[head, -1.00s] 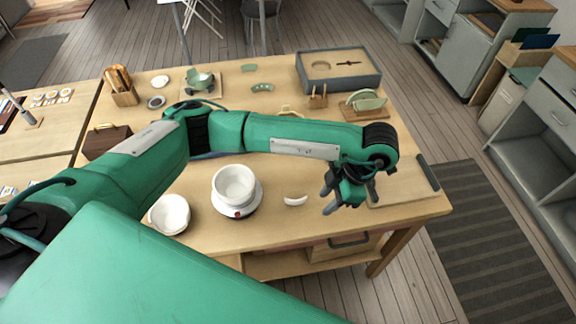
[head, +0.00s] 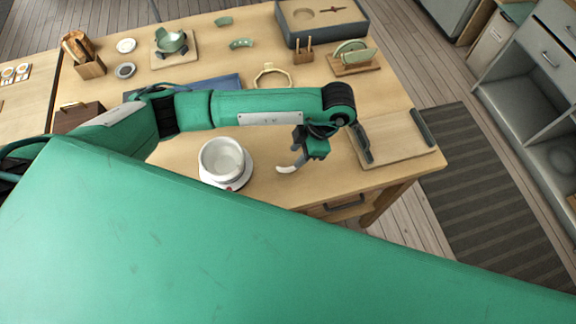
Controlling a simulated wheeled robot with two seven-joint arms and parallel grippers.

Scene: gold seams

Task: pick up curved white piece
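The curved white piece (head: 287,169) lies near the front edge of the wooden table, right of the white bowl. My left gripper (head: 296,160) is right at it, coming down from above on the right, with a finger beside the piece. The piece's upper right end is hidden by the gripper. I cannot tell whether the fingers are closed on it or only around it. My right gripper is not in view.
The white bowl (head: 221,157) stands on a round white base with a red button. A wooden board (head: 395,138) with dark bars lies to the right. A pale ring-shaped holder (head: 272,70) and a green-dish rack (head: 354,66) stand behind my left arm.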

